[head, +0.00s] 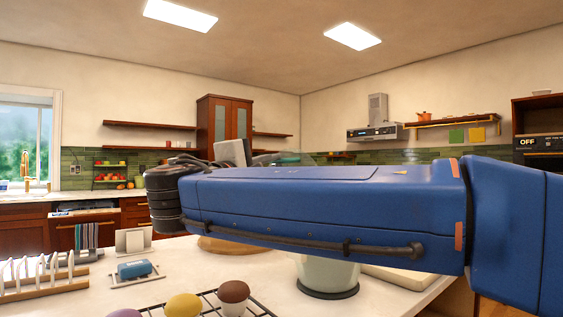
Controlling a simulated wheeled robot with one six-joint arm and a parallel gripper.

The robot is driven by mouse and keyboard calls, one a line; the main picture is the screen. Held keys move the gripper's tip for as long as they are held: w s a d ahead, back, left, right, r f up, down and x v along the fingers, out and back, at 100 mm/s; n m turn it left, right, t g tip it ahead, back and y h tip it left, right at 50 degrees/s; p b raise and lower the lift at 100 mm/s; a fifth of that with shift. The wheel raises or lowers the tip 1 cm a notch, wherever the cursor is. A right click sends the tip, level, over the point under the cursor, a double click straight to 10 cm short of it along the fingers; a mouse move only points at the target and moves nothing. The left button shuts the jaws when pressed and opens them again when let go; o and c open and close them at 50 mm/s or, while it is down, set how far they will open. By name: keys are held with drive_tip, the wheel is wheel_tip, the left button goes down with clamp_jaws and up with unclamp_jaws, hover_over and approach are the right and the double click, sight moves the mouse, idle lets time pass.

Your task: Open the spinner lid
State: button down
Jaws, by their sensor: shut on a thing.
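My blue arm crosses the middle of the head view and hides much of what stands behind it. The spinner's pale green bowl (327,272), with a dark base ring, stands on the counter; its upper part is behind my arm. The fingertips are mostly hidden. I cannot tell whether the lid is clear of the bowl.
A pale board (400,278) lies right of the bowl.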

drive_tip(key=shift+s+a+f, duration=0.25)
drive_tip(key=shift+a+f, duration=0.1)
drive_tip(key=shift+f, duration=0.1)
drive_tip(key=c, duration=1.8)
unclamp_jaws()
drive_tip(key=shift+w+d, duration=0.1)
drive_tip(key=shift+d, duration=0.05)
drive_tip(key=shift+c, duration=0.2)
drive_tip(key=v, duration=1.7)
drive_tip(key=shift+s, duration=0.25)
drive_tip(key=shift+r, duration=0.1)
